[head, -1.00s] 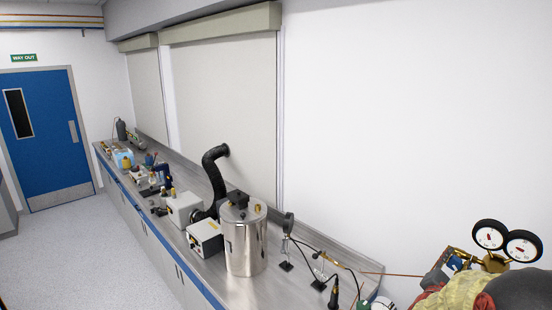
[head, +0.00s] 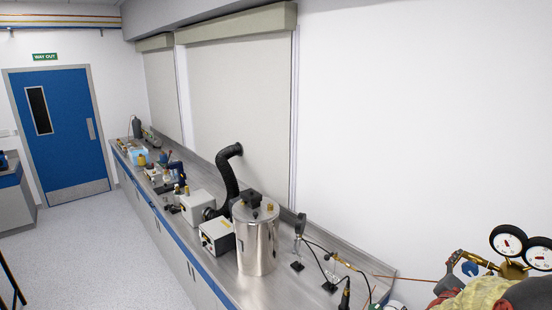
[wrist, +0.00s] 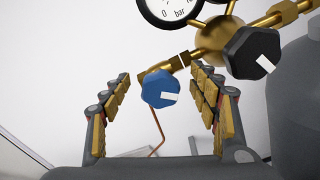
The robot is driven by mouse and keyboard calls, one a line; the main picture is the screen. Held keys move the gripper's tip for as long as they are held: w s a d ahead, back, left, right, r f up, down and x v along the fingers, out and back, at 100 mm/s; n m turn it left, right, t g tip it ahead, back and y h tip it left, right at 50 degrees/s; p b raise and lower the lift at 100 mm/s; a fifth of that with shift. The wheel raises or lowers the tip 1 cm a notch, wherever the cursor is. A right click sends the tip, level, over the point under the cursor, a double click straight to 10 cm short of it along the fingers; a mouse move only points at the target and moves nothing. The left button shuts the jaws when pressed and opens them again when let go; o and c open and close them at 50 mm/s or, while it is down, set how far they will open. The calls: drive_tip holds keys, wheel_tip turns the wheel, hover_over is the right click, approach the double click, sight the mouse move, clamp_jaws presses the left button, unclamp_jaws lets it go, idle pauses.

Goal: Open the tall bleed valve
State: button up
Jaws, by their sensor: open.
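A blue round knob (wrist: 161,88) with a white mark sits on a brass fitting in the wrist view. My gripper (wrist: 160,82) is open, with one padded finger on each side of the knob and gaps to both. A black knob (wrist: 251,52) with a white mark sits to the right on the brass regulator body (wrist: 222,38), outside the fingers. I cannot tell which knob belongs to the tall bleed valve. In the head view the blue knob (head: 470,268) and brass regulator (head: 513,269) are at the lower right, partly covered by red, yellow and grey shapes.
Two round gauges (head: 508,240) stand above the regulator, near the white wall. A long steel bench (head: 300,285) runs along the wall, with a metal canister (head: 255,245), boxes and several small items. The floor (head: 95,235) left of the bench is clear.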

sight(469, 271)
drive_tip(key=shift+a, duration=0.1)
drive_tip(key=shift+v, duration=2.95)
